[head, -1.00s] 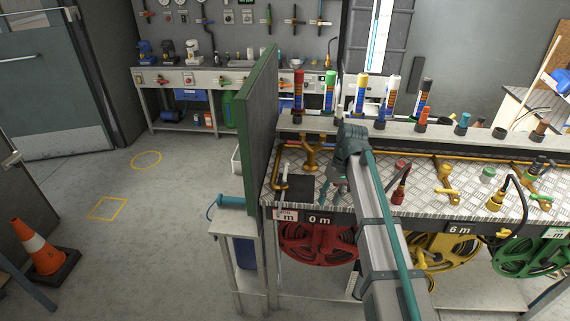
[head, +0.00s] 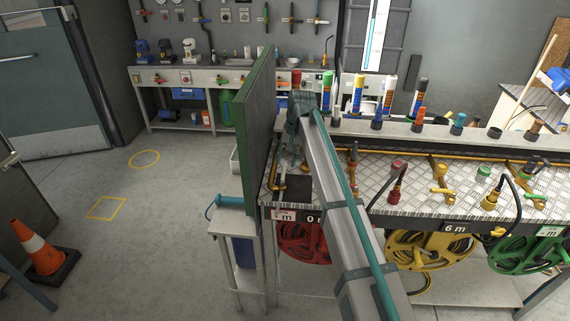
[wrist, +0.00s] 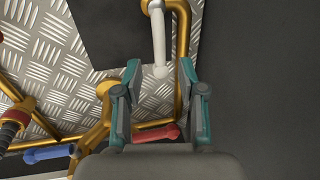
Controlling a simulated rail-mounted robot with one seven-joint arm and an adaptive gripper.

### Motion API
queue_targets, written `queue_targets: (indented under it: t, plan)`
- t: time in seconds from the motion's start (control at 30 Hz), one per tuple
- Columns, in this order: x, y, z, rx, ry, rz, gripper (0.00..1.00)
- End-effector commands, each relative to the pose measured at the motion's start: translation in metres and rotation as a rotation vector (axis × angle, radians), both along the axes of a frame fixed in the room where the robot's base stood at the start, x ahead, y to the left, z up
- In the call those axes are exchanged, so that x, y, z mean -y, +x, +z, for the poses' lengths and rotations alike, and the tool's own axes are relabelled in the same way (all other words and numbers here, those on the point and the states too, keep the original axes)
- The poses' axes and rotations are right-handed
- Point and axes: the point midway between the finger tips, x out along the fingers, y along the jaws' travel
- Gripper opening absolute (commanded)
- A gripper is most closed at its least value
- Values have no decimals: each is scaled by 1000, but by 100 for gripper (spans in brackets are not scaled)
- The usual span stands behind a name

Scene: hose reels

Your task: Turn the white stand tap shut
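The white stand tap shows in the wrist view as a white lever (wrist: 159,42) on a bent brass pipe (wrist: 183,50). The lever points down the picture, with its lower end near the gap between my fingertips. My gripper (wrist: 159,84) is open and empty, one teal-edged finger on each side of that gap. I cannot tell its height above the lever. In the head view my gripper (head: 290,163) is at the left end of the bench, beside the green panel. My wrist and arm hide most of the white tap there.
A red lever (wrist: 157,134) and a blue lever (wrist: 48,154) lie close by on brass fittings. A black plate (wrist: 103,28) lies left of the white lever. The green panel (head: 256,130) stands close on the left. More taps and fittings, like the yellow one (head: 440,185), are to the right.

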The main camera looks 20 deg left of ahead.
Motion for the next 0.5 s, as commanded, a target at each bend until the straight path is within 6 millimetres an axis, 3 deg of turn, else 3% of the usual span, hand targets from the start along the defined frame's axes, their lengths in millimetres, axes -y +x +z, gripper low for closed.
queue_targets:
  t: [0.2,0.5]
  plan:
    - [-5,-2,-25,-1,-1,0,40]
    - [-7,-2,-35,0,0,1,40]
